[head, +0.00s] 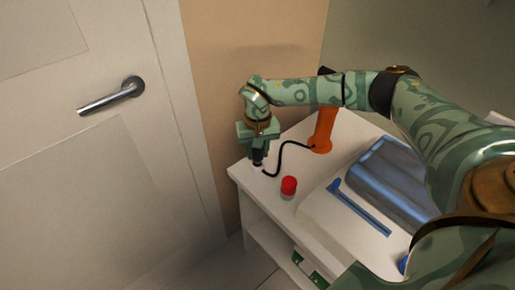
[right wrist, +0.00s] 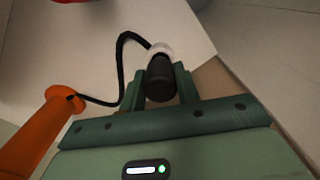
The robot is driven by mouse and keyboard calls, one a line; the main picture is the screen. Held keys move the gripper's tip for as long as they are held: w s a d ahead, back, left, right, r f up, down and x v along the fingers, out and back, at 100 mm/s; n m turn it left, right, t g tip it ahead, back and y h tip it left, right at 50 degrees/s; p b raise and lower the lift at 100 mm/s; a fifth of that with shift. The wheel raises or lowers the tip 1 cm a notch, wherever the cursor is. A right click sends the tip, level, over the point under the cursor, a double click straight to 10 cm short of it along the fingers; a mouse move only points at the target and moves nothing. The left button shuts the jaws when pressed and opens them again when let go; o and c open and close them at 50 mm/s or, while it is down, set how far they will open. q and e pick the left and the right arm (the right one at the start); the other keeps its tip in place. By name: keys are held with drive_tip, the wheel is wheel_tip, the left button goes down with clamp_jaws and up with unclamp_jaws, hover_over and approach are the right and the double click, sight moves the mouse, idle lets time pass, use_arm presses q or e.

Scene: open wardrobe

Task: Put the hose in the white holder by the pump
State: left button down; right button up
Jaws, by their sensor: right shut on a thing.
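The orange pump (head: 322,130) stands upright on the white cabinet top; it also shows at left in the right wrist view (right wrist: 38,128). The black hose (head: 283,146) curves from the pump to below my right gripper (head: 258,152). In the right wrist view, the gripper is shut on the hose's thick black end (right wrist: 160,80), which stands between the fingers. A pale ring, seemingly the white holder (right wrist: 161,47), shows at the end's far tip. I cannot tell whether the end sits inside it. In the head view the holder is not distinguishable. My left gripper is not in view.
A red-topped object (head: 288,186) stands on the cabinet top near the hose. A folded blue item (head: 385,178) and a blue bar (head: 358,208) lie to the right. A white door (head: 95,165) and a tan wall (head: 245,50) are to the left and behind.

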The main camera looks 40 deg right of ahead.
use_arm(q)
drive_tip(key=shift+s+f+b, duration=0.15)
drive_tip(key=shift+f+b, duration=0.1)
drive_tip(key=shift+b, duration=0.05)
use_arm(e)
drive_tip(key=shift+f, duration=1.05)
drive_tip(key=o, duration=1.2)
use_arm(q)
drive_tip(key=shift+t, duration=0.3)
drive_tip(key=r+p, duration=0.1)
drive_tip(key=p, duration=0.1)
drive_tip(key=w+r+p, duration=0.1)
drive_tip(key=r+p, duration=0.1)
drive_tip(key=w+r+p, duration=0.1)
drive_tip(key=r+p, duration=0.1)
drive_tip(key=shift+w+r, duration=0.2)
use_arm(e)
wheel_tip(320, 180, up, 16)
drive_tip(key=shift+r, duration=0.15)
